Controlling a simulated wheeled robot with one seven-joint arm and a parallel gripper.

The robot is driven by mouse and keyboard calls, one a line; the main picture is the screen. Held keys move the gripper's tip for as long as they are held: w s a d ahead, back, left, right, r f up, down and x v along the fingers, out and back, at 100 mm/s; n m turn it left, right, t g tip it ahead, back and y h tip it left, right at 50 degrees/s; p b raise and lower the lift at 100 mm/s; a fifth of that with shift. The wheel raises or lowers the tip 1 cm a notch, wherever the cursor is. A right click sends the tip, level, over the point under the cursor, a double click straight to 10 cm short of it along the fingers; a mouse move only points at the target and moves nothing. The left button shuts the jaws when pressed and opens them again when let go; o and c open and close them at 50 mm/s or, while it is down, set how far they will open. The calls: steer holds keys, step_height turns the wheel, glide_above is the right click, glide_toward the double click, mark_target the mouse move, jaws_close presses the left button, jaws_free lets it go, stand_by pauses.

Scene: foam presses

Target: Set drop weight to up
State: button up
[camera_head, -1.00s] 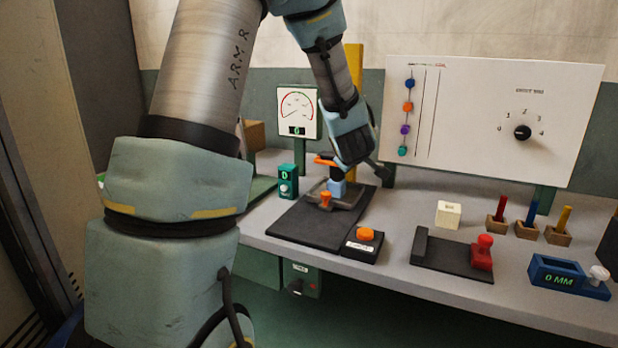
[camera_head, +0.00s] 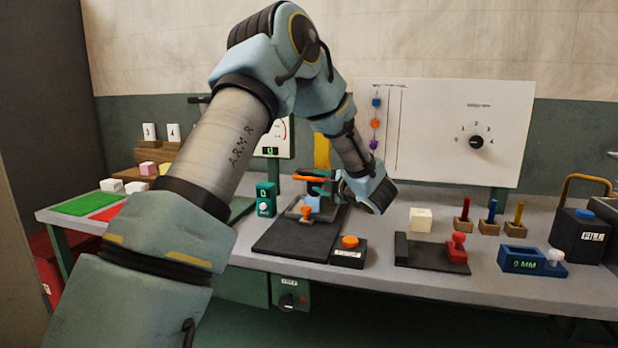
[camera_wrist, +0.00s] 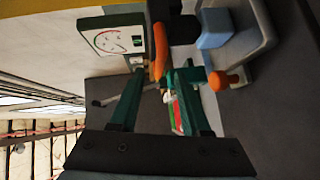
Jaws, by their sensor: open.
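The press has a yellow upright (camera_head: 322,152) at the back of a dark base, with an orange bar (camera_head: 309,178) low in front of it. I take this bar as the drop weight's handle, but cannot be sure. A blue block (camera_head: 313,203) sits in the grey holder below it. My gripper (camera_head: 325,186) is right of the bar, pointing left. In the wrist view my gripper (camera_wrist: 160,68) is open, its green fingers apart. The orange bar (camera_wrist: 158,45) appears at and between the fingertips; contact cannot be told. The weight's body is mostly hidden.
An orange knob (camera_head: 306,214) stands before the holder, and an orange button box (camera_head: 349,250) to its right. A green box (camera_head: 265,198) stands left of the press. A white board (camera_head: 430,130) rises behind. Bench right holds several tools.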

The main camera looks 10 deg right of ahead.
mark_target(312, 179)
steer(key=shift+p+x, duration=0.65)
steer(key=shift+x, duration=2.15)
steer(key=shift+c, duration=0.4)
jaws_close()
